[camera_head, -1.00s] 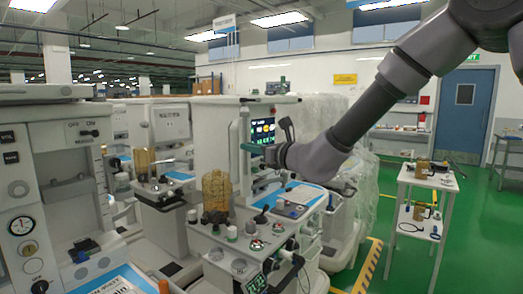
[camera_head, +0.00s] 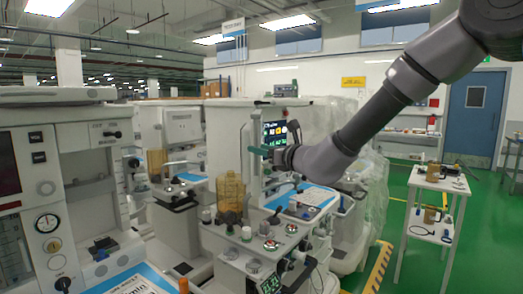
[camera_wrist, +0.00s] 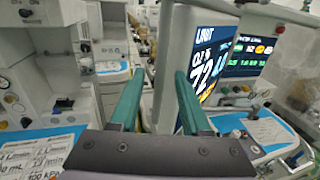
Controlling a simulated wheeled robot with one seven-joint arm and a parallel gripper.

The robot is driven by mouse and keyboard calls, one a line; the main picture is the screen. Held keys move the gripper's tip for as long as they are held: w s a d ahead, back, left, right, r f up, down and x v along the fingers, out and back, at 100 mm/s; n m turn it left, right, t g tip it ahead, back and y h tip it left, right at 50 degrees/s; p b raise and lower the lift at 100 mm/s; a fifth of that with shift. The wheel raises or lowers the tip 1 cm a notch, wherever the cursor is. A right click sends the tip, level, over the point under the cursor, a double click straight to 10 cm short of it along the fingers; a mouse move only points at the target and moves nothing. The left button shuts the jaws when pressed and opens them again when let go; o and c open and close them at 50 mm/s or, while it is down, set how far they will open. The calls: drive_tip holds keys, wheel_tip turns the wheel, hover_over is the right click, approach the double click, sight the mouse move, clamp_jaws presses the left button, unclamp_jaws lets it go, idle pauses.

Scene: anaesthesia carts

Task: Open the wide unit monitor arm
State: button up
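The monitor (camera_head: 274,133) with its lit screen stands above the wide unit (camera_head: 250,215), beside a white vertical panel. In the wrist view a large tilted screen (camera_wrist: 211,62) shows big numerals, and a second screen (camera_wrist: 254,58) stands to its right. My gripper (camera_head: 258,150) is at the monitor's lower left in the head view. In the wrist view my gripper (camera_wrist: 160,71) has its two teal fingers apart, with the white side edge (camera_wrist: 164,55) of the monitor showing between them. I cannot tell whether they touch it. The monitor's arm joint is hidden.
Another anaesthesia cart (camera_head: 70,190) stands close on the left. An amber canister (camera_head: 230,192) and several knobs sit on the unit's worktop. A white trolley (camera_head: 437,183) stands at right on the green floor, with free floor around it. Plastic-wrapped equipment (camera_head: 365,190) is behind my arm.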

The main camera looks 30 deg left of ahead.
drive_tip(key=shift+d, duration=0.1)
drive_tip(key=v, duration=1)
drive_tip(key=shift+s+d, duration=0.2)
drive_tip(key=shift+d, duration=0.05)
drive_tip(key=s+d+r+n+g, duration=0.1)
drive_tip(key=d+r+n+g, duration=0.2)
drive_tip(key=d+r+n, duration=0.4)
drive_tip(key=d+r+n+g, duration=0.2)
drive_tip(key=d+r+n, duration=0.15)
drive_tip(key=d, duration=0.45)
drive_tip(key=s+d+f+n+t+h, duration=0.1)
drive_tip(key=d+h, duration=0.4)
drive_tip(key=d, duration=0.8)
drive_tip(key=s+d+f+n+t+h, duration=0.1)
drive_tip(key=d+h, duration=0.4)
drive_tip(key=d, duration=0.9)
drive_tip(key=s+d+f+n+t+h, duration=0.2)
drive_tip(key=d+n+t+h, duration=0.2)
drive_tip(key=d, duration=1)
drive_tip(key=shift+d+f+n+h, duration=0.25)
drive_tip(key=shift+n+h, duration=0.25)
drive_tip(key=shift+n, duration=0.05)
